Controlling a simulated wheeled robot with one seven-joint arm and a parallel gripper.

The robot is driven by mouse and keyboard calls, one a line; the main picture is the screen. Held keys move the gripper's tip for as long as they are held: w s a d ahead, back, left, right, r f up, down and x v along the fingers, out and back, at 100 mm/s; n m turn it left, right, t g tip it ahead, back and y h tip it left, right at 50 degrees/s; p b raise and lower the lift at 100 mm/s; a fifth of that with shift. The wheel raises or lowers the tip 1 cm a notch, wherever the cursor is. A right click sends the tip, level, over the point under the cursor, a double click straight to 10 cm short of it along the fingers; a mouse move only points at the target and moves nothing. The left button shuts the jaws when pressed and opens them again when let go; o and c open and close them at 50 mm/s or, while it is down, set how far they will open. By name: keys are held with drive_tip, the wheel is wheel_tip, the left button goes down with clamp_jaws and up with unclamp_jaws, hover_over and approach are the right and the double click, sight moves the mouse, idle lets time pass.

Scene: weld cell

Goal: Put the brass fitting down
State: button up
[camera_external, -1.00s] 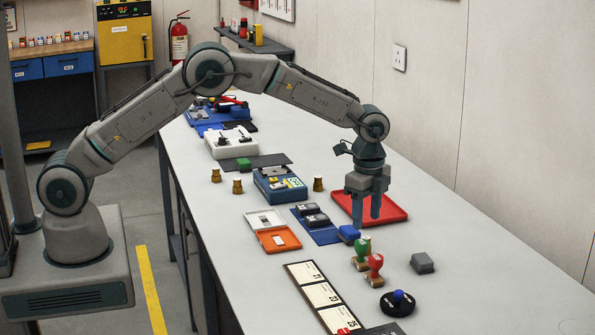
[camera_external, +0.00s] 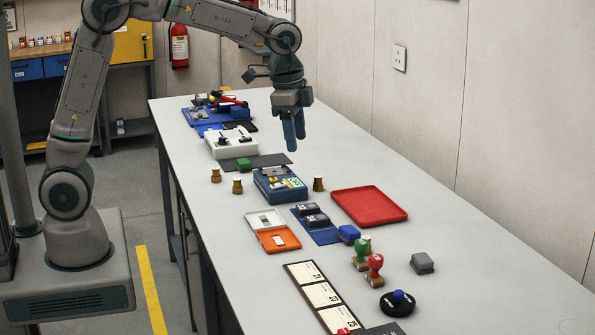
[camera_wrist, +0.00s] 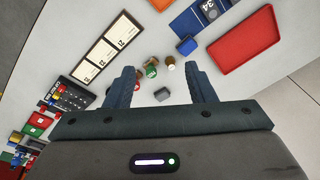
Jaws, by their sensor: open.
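My gripper (camera_external: 294,136) is raised above the far middle of the bench, apart from the things on it. In the wrist view its two fingers (camera_wrist: 162,85) are apart with nothing held between them. A small brass-coloured piece (camera_external: 367,239) stands on the bench, partly hidden behind the green-topped stamp (camera_external: 361,255). The same piece shows in the wrist view (camera_wrist: 171,62), beside the blue block (camera_wrist: 187,46). Other brown-gold pieces stand further back: two at the left (camera_external: 216,175), (camera_external: 238,186) and one right of the blue box (camera_external: 318,184). I cannot tell which is the brass fitting.
An empty red tray (camera_external: 345,198) lies right of the blue box (camera_external: 268,190). A red-topped stamp (camera_external: 374,270), a grey block (camera_external: 422,263) and a black round holder (camera_external: 398,306) stand nearer. Cards (camera_external: 321,294) line the left edge. The bench's right side is mostly clear.

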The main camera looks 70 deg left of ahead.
drive_tip(key=s+a+n+t, duration=0.1)
drive_tip(key=s+a+n, duration=0.1)
drive_tip(key=s, duration=1)
drive_tip(key=s+a+n+t, duration=0.1)
drive_tip(key=s+n, duration=0.4)
drive_tip(key=s, duration=0.8)
drive_tip(key=shift+s+a+f, duration=0.15)
drive_tip(key=shift+a+f, duration=0.3)
drive_tip(key=shift+a, duration=0.3)
drive_tip(key=shift+s+f, duration=0.25)
drive_tip(key=shift+s, duration=0.2)
drive_tip(key=shift+c, duration=0.5)
drive_tip(key=shift+w+f+n, duration=0.1)
drive_tip(key=shift+n, duration=0.2)
